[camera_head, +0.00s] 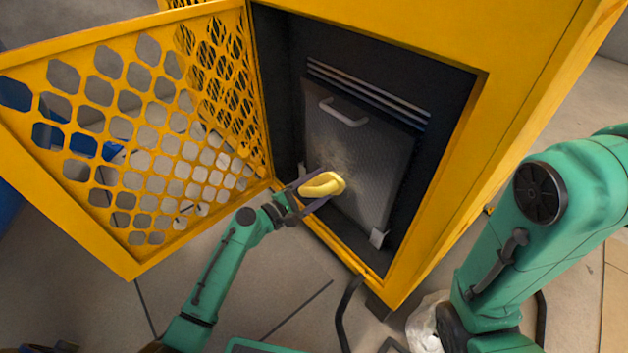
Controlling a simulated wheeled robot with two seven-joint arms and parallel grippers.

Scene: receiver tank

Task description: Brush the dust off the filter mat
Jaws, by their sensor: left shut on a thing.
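The filter mat (378,165) is a grey ribbed panel standing upright inside the open yellow cabinet. It has a pale handle (343,112) near its top. A lighter dusty patch (338,150) shows on its left-middle part. My left gripper (318,187) is shut on a yellow thing (323,184), which looks like the brush, in front of the mat's lower left. I cannot tell whether it touches the mat. The right arm shows large at the right, but its gripper is not in view.
The yellow perforated door (128,130) stands open to the left, close to my left arm. The yellow cabinet frame (455,165) borders the opening on the right and below. A white crumpled bag-like thing (424,322) lies on the floor by my right arm.

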